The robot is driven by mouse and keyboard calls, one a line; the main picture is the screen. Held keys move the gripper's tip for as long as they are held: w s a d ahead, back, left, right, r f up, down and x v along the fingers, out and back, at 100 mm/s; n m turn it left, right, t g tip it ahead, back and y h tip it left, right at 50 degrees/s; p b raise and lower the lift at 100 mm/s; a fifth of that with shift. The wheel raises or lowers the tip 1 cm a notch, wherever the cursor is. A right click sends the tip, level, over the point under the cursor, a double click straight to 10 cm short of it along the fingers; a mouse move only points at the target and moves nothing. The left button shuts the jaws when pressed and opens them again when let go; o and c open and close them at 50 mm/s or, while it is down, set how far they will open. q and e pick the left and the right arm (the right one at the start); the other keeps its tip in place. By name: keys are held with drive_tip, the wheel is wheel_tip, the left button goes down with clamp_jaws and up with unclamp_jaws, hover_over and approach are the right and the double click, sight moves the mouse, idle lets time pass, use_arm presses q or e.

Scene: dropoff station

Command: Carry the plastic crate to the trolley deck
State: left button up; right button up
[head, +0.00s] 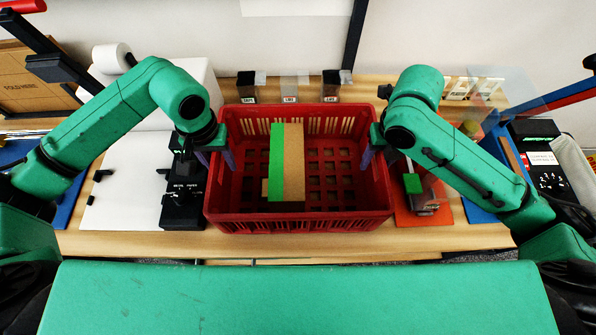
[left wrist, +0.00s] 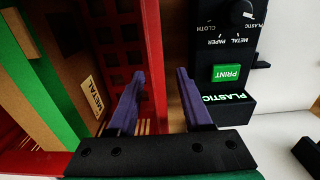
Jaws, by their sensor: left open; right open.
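The red plastic crate (head: 297,221) stands on the wooden table in front of me. Inside lies a long block with a green side (head: 276,165) and a brown cardboard-like side (head: 293,165). My left gripper (head: 228,160) is at the crate's left wall, open. In the left wrist view its purple fingers (left wrist: 160,85) stand on either side of the red wall (left wrist: 155,50), apart. A tag reading METAL (left wrist: 92,98) shows inside the crate. My right gripper (head: 369,157) is open at the right wall; its far finger is partly hidden. I see no trolley deck.
A black label printer (head: 183,200) stands close left of the crate, its strip reading PLASTIC (left wrist: 225,97). An orange mat (head: 425,210) with a small device lies close right. Several small labelled bins (head: 290,88) stand behind. A narrow table strip is free in front.

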use_arm(q)
drive_tip(key=shift+f, duration=0.7)
use_arm(e)
drive_tip(key=shift+f, duration=0.75)
use_arm(q)
clamp_jaws()
use_arm(e)
clamp_jaws()
use_arm(q)
drive_tip(key=shift+r, duration=0.15)
use_arm(e)
drive_tip(key=shift+r, duration=0.15)
